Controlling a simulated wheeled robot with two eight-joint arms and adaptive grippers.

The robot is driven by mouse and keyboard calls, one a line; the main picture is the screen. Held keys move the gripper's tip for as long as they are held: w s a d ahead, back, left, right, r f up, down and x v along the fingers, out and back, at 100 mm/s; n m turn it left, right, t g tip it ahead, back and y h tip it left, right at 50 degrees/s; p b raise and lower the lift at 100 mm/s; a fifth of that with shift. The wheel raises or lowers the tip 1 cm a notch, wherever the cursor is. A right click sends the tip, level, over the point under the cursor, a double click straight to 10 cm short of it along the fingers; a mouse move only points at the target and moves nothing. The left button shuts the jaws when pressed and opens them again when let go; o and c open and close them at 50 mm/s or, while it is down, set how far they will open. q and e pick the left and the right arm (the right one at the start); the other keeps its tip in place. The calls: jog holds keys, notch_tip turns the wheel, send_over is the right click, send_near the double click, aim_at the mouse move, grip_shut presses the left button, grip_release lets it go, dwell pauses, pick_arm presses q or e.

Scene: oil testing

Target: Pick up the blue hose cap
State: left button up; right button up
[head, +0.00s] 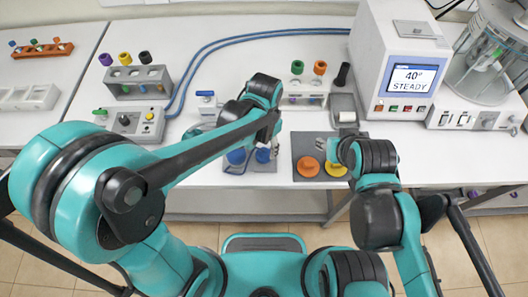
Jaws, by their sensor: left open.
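Two blue caps sit on a small grey plate (262,167) near the front edge of the table. The right blue cap (263,155) is just beside my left gripper (274,147). That gripper is small in the head view, pointing down, open; I see nothing held in it. I cannot tell whether it touches the cap. My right gripper (334,147) is by the dark mat, near the orange cap; its fingers are too small to judge.
An orange cap (308,167) and a yellow cap (335,168) lie on the dark mat (303,141). Tube racks (137,83), a control box (137,123), blue hoses (250,36) and a white heater reading 40° (396,60) stand behind. The white table (232,60) has free room at the back.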

aim_at(264, 151)
pick_arm(q)
jog(key=f, duration=0.2)
jog(key=f+b, duration=0.1)
jog(key=shift+w+a+f, duration=0.15)
jog(key=shift+a+f, duration=0.05)
jog(key=shift+f, duration=0.2)
jog(key=c, duration=1.1)
jog(key=shift+r, duration=0.15)
jog(key=shift+c, duration=0.2)
